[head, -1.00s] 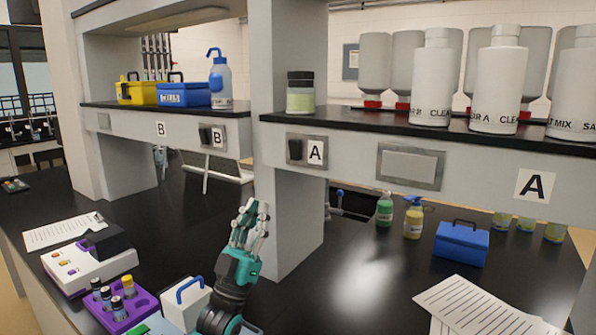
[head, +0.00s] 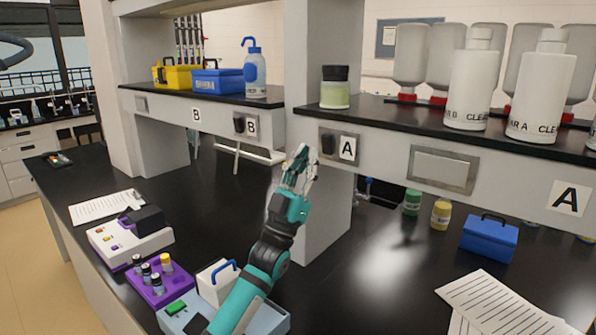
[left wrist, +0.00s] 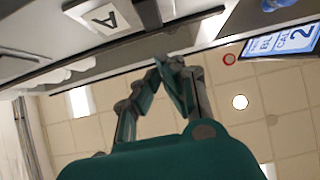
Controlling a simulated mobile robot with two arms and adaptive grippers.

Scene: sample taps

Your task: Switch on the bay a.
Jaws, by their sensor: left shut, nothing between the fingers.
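The bay A switch is a dark rocker (head: 327,143) on a grey metal plate, beside a white label "A" (head: 347,148), on the front of the right-hand shelf. My left gripper (head: 303,156) is shut and empty, pointing up just left of and slightly below this switch in the head view. I cannot tell whether it touches the plate. In the left wrist view the shut fingertips (left wrist: 172,62) are below the "A" label (left wrist: 104,17). The rocker's position is too small to read. My right gripper is not in view.
A similar switch (head: 240,124) labelled "B" is on the left shelf. A purple vial rack (head: 160,287), white caddy (head: 215,280) and blue box (head: 489,238) are on the black bench.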

